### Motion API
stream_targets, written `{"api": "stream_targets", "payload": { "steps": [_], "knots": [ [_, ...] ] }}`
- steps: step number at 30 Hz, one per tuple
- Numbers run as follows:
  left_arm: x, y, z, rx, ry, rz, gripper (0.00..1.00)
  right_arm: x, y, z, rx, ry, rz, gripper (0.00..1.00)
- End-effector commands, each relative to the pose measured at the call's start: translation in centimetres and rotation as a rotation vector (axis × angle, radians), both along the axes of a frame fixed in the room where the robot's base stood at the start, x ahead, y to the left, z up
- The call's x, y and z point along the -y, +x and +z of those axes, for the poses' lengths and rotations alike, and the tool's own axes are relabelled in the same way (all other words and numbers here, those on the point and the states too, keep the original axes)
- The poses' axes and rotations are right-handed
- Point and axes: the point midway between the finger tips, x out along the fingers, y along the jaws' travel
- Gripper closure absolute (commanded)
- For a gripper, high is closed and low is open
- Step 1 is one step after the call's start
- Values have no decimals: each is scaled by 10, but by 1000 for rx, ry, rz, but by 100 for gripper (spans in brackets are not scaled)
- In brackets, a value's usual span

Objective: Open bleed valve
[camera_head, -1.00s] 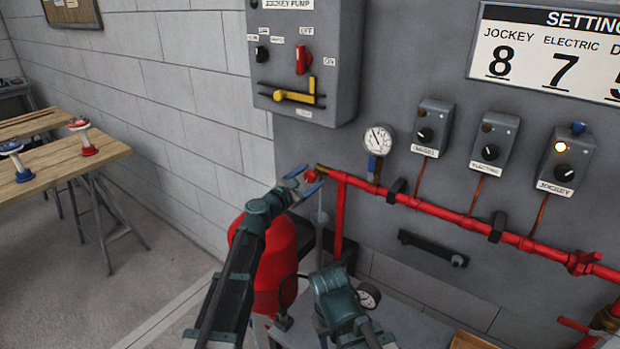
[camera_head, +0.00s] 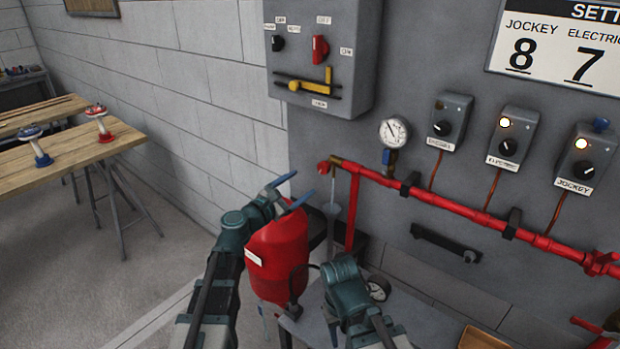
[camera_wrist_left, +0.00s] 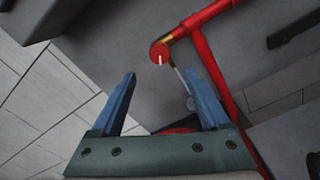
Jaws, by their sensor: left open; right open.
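A round red knob (camera_head: 323,167), which I take as the bleed valve, sits at the left end of the red pipe on a brass fitting. In the left wrist view the knob (camera_wrist_left: 159,51) shows a white mark pointing roughly down the picture, just beyond the fingertips. My left gripper (camera_head: 304,184) is open and empty, its blue fingers below and left of the knob and apart from it. Both fingers also show in the left wrist view (camera_wrist_left: 158,76). My right arm ends low in the middle; its gripper fingers are not visible.
The red pipe (camera_head: 455,212) runs right along the grey panel, with a pressure gauge (camera_head: 393,133) above. A red tank (camera_head: 279,255) stands below my left gripper. Control boxes hang right; the electric lamp (camera_head: 505,123) and jockey lamp (camera_head: 581,144) glow. A wooden table (camera_head: 75,154) stands left.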

Motion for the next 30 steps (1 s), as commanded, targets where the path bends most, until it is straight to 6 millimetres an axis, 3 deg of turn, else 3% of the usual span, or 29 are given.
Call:
{"api": "stream_targets", "payload": {
  "steps": [6,20,23,27,30],
  "knots": [
    [-12,-16,0,0,0,0,21,0,0,0,0,0,0,50],
    [-8,-22,-5,9,47,-20,21,0,0,0,0,0,0,50],
    [4,-36,-22,42,217,-85,21,0,0,0,0,0,0,50],
    [23,-74,-74,118,636,-285,21,0,0,0,0,0,0,50],
    [22,-107,-117,166,948,-472,21,0,0,0,0,0,0,50]
  ]
}}
